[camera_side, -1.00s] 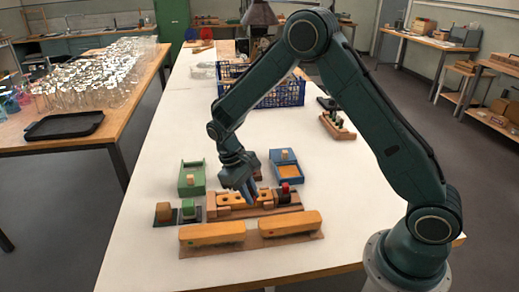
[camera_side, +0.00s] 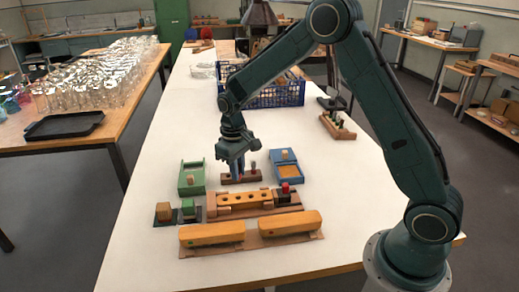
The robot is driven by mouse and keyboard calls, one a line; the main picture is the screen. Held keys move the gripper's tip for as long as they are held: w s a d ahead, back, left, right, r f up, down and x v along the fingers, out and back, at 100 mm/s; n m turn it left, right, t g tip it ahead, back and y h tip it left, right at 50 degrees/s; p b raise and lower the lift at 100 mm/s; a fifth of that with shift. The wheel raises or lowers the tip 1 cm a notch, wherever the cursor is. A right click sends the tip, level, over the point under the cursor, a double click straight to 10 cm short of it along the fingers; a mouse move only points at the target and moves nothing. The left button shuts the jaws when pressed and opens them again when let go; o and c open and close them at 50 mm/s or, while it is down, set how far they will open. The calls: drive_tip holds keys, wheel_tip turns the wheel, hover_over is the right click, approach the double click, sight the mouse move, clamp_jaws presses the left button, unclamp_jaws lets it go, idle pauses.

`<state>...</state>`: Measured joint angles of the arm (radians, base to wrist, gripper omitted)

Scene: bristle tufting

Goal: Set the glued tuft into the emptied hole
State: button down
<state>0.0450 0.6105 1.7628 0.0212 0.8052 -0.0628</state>
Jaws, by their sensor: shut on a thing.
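The orange block with a row of dark holes (camera_side: 233,207) lies in the middle of the white table. I cannot tell from here which hole is empty. My gripper (camera_side: 237,174) points down behind this block, over a small dark brown rack (camera_side: 226,180). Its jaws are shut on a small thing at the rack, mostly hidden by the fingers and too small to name. A thin upright piece with a reddish lower part (camera_side: 253,169) stands at the rack's right, beside the fingers. No tuft can be made out clearly.
A green tray (camera_side: 192,178) stands left of the rack and a blue tray (camera_side: 288,170) right. A red-topped piece (camera_side: 286,188) stands at the block's right end. Two long orange brush bodies (camera_side: 212,233) lie in front. A blue crate (camera_side: 284,96) is behind.

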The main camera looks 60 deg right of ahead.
drive_tip(key=shift+w+d+r, duration=0.2)
drive_tip(key=shift+w+r, duration=0.15)
drive_tip(key=shift+w, duration=0.05)
drive_tip(key=shift+f, duration=0.15)
drive_tip(key=shift+f, duration=3.35)
drive_tip(key=shift+f, duration=0.9)
idle(0.9)
drive_tip(key=c, duration=0.9)
unclamp_jaws()
drive_tip(key=shift+r, duration=0.2)
drive_tip(key=shift+r, duration=3.3)
